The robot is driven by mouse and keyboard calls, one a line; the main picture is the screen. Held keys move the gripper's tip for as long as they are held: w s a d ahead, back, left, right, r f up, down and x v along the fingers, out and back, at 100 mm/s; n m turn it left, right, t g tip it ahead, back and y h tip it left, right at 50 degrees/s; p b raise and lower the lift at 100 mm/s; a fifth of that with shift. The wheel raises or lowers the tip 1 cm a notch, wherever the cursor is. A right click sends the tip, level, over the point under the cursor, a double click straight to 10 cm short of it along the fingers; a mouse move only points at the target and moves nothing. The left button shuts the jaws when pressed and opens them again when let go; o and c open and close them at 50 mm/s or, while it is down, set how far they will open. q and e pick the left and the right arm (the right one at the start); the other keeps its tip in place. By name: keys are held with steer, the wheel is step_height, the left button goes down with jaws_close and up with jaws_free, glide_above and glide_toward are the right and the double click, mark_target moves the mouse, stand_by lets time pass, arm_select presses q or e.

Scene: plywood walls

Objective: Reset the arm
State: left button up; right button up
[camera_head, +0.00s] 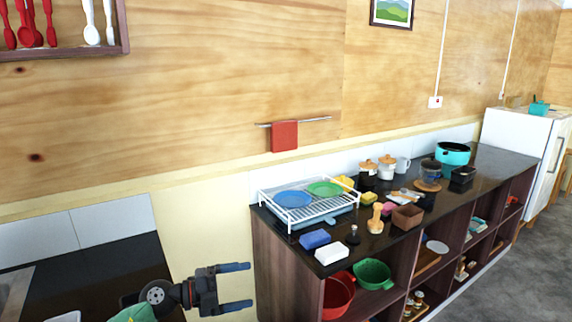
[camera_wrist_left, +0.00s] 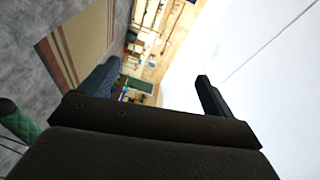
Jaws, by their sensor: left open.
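My left gripper (camera_head: 238,287) reaches in from the lower left in the head view. It points right, with its two dark fingers spread apart and nothing between them. It is in front of the pale wall strip between the two counters, left of the shelf unit. In the left wrist view the two fingers (camera_wrist_left: 155,85) also stand wide apart with nothing held. Beyond them are a white surface, a grey floor and a striped rug. My right gripper is in neither view.
A dark-topped shelf unit (camera_head: 262,238) stands to the right, bearing a white dish rack (camera_head: 290,221), a blue block (camera_head: 314,239), jars and a turquoise pot (camera_head: 452,154). Red (camera_head: 338,297) and green (camera_head: 372,274) bowls sit in its shelves. Another dark counter (camera_head: 100,268) is at the lower left.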

arm_select(q)
steer(key=s+a+f+n+t+y, duration=0.5)
steer(key=n+y, duration=0.4)
steer(key=n, duration=0.4)
steer(key=s+a+f+n+t+y, duration=0.3)
steer(key=a+f+n+t+y, duration=0.4)
steer(key=n, duration=0.6)
steer(key=s+d+f+n+g, duration=0.1)
steer(key=s+f+g, duration=0.6)
steer(key=s, duration=0.5)
steer(key=s+d+f+n+g, duration=0.15)
steer(key=s+f+g, duration=0.5)
steer(key=s, duration=0.65)
step_height(320, 180, down, 35)
steer(key=d+g, duration=0.1)
steer(key=shift+d+r, duration=0.15)
steer(key=shift+d, duration=0.1)
steer(key=shift+g, duration=0.45)
steer(key=s+f, duration=0.2)
steer(key=f, duration=0.2)
steer(key=s+f, duration=0.2)
steer(key=f, duration=0.2)
steer(key=s+f, duration=0.2)
steer(key=f, duration=0.3)
steer(key=shift+c, duration=0.4)
